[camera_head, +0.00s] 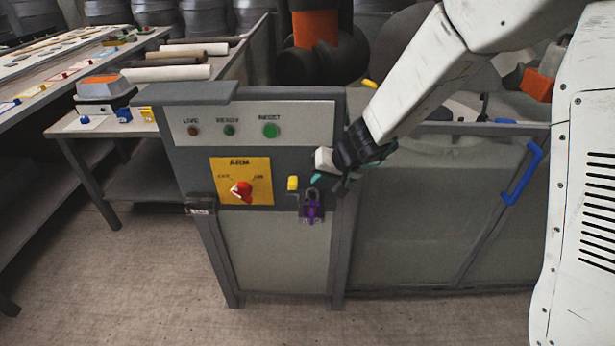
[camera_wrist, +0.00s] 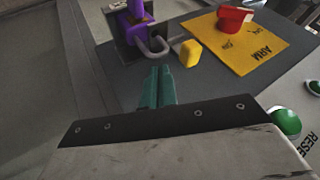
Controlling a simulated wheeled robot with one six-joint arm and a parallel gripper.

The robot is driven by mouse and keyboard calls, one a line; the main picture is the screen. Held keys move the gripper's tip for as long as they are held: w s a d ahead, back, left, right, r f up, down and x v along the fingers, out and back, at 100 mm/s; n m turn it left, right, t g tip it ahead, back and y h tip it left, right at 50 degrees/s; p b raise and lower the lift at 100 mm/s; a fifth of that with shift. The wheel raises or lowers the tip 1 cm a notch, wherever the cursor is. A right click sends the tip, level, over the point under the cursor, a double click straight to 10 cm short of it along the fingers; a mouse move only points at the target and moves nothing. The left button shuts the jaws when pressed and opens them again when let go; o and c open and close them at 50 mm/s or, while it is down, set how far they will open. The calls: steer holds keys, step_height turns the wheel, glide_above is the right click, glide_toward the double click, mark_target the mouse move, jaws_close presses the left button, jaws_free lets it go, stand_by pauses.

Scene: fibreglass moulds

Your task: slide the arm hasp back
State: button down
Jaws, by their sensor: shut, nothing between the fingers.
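A purple hasp (camera_head: 312,207) sits on the grey panel, to the right of the yellow ARM plate (camera_head: 229,169) with its red knob (camera_head: 241,190). A grey metal loop shows beside the hasp (camera_wrist: 129,20) in the wrist view. A yellow block (camera_head: 293,183) is just above and left of the hasp; it also shows in the wrist view (camera_wrist: 190,51). My gripper (camera_head: 318,179) is shut and empty. Its green fingertips (camera_wrist: 158,75) point toward the loop and appear a little apart from it. The exact gap cannot be told.
Above the ARM plate is a strip with LIVE, READY and a green RESET button (camera_head: 271,131). A blue handle (camera_head: 522,174) is on the fence at right. A table (camera_head: 62,125) with moulds stands at left. The floor in front is clear.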

steer(key=shift+s+a+r, duration=0.1)
steer(key=shift+a+r, duration=0.1)
steer(key=shift+a, duration=1.45)
